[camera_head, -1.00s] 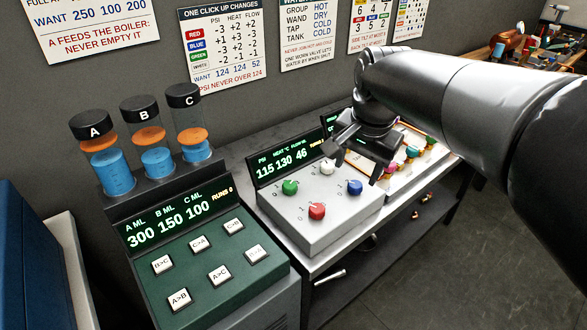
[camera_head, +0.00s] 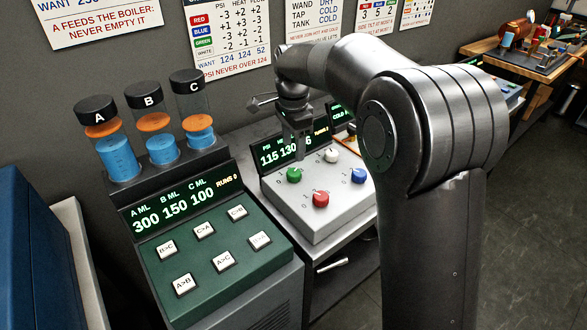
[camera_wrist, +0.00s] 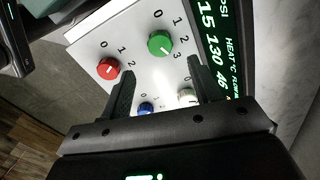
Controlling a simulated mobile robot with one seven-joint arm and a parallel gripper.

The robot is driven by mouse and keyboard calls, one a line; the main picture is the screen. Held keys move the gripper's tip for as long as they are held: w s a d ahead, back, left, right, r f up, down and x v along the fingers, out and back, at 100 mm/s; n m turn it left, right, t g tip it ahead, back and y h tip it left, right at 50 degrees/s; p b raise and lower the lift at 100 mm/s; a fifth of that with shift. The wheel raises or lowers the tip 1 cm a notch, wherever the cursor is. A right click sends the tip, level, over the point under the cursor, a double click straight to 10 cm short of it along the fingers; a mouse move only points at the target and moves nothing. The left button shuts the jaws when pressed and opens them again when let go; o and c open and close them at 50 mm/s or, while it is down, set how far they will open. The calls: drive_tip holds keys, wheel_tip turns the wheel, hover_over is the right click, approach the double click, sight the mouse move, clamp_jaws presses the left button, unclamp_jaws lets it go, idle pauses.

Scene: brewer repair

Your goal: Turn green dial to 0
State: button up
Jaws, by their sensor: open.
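The green dial (camera_head: 294,175) is at the back left of the white control box (camera_head: 310,225). In the wrist view the green dial (camera_wrist: 160,41) has numbers 0 to 3 beside it, and its white mark appears to point toward the 3. My gripper (camera_head: 300,156) is open, pointing down over the back of the box near the green dial. In the wrist view its two fingertips (camera_wrist: 159,66) are apart, with the green dial just beyond them and nothing between them. I cannot tell the exact height gap.
Red (camera_head: 320,199), blue (camera_head: 358,175) and white (camera_head: 331,155) dials share the box. The display (camera_head: 285,152) behind it reads 115 130 and a partly hidden number; the wrist view shows 46. The green button panel (camera_head: 215,255) with three cylinders stands left.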

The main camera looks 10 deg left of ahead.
sight(294, 172)
wheel_tip(294, 172, down, 9)
drive_tip(key=shift+r, duration=0.15)
drive_tip(key=shift+c, duration=0.5)
drive_tip(key=c, duration=0.9)
